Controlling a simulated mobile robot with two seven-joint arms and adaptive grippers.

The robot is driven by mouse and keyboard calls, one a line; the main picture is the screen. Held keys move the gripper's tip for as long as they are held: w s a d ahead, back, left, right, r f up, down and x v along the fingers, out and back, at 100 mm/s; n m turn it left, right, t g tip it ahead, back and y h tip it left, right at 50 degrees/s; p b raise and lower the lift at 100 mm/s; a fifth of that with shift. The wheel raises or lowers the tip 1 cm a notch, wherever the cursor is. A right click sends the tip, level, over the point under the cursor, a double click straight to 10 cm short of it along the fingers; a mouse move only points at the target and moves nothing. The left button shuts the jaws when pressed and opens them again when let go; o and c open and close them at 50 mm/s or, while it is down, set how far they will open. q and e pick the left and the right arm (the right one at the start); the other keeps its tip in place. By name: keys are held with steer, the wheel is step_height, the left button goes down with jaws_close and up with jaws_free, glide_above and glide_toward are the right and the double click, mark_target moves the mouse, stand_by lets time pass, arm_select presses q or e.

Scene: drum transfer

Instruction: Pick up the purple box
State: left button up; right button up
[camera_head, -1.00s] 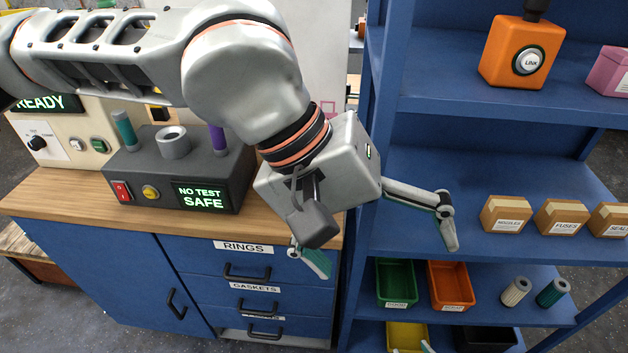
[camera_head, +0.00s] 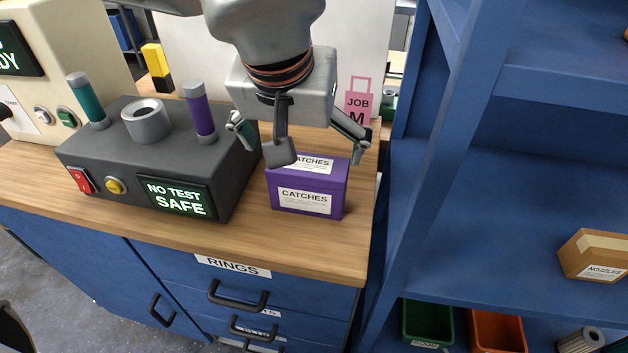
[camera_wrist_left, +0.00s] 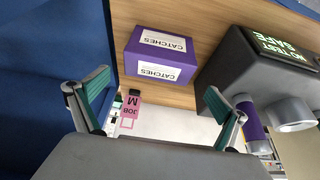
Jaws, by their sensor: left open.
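The purple box (camera_head: 309,188), labelled CATCHES, sits upright on the wooden counter to the right of the dark grey test unit. My left gripper (camera_head: 298,142) is open, its two fingers spread wide, above and behind the box. Part of the gripper covers some of the box's top label. In the left wrist view the purple box (camera_wrist_left: 160,54) lies beyond the fingertips, apart from them, and the left gripper (camera_wrist_left: 162,97) is empty. My right gripper does not show clearly.
The grey test unit (camera_head: 150,160) with a purple cylinder (camera_head: 200,112) stands close to the box's left. A pink JOB tag (camera_head: 358,105) is behind at right. The blue shelving (camera_head: 440,150) rises right of the counter. Bare counter (camera_head: 300,242) lies in front of the box.

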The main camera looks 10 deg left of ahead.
mark_target(308, 166)
arm_select(q)
steer(key=shift+s+x, duration=0.2)
steer(key=shift+x, duration=0.9)
steer(key=b+x, duration=0.1)
steer(key=x, duration=0.4)
steer(key=shift+w+d+f, duration=0.1)
steer(key=shift+w+f, duration=0.1)
steer(key=shift+f, duration=0.05)
steer(key=shift+r, duration=0.1)
steer(key=c, duration=1.3)
